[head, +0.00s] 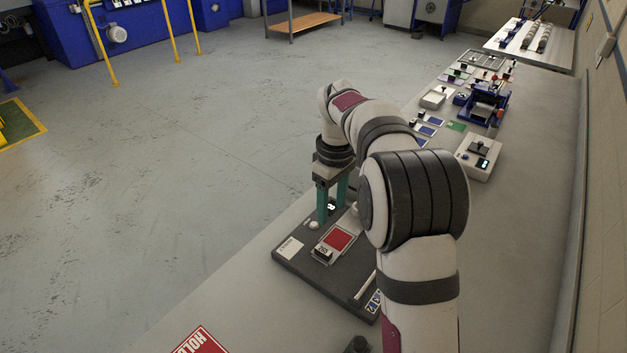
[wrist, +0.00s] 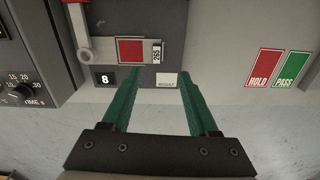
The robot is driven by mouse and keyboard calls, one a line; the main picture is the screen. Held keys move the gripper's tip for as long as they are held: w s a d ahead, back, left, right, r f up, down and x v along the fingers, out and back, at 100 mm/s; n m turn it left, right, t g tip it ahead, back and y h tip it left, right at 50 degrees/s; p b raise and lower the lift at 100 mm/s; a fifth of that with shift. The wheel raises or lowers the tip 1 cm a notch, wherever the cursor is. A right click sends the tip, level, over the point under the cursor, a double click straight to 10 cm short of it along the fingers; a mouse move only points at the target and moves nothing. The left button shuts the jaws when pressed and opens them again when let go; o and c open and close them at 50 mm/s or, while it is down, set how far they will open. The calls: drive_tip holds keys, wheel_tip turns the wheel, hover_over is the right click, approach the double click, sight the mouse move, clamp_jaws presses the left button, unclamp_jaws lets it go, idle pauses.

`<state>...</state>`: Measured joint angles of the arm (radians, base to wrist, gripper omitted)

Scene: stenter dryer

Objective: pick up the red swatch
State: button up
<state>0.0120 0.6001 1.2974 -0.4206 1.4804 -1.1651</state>
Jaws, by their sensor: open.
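The red swatch (head: 338,238) lies on a pale card on a dark board at the near part of the bench. A small black block with a white label (head: 322,252) sits at the card's near end. In the wrist view the red swatch (wrist: 131,50) is beyond the fingertips, with the label reading 265 beside it. My gripper (head: 332,208) has two green fingers, spread apart with nothing between them. It is above the board's far side, just beyond the swatch in the head view. In the wrist view my gripper (wrist: 155,78) points toward the board.
The dark board (head: 305,265) also carries a white label, a round knob (head: 314,225) and a pale bar. A red HOLD card (head: 198,343) and a green PASS card (wrist: 291,68) lie apart from it. Several devices and swatches stand farther along the bench.

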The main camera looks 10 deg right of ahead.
sight(327, 252)
drive_tip(key=shift+n, duration=0.4)
drive_tip(key=f, duration=1.1)
drive_tip(key=w+f, duration=0.1)
drive_tip(key=f, duration=0.4)
drive_tip(key=shift+w+a+f, duration=0.1)
drive_tip(key=shift+a+f, duration=0.05)
drive_tip(key=shift+f, duration=0.25)
clamp_jaws()
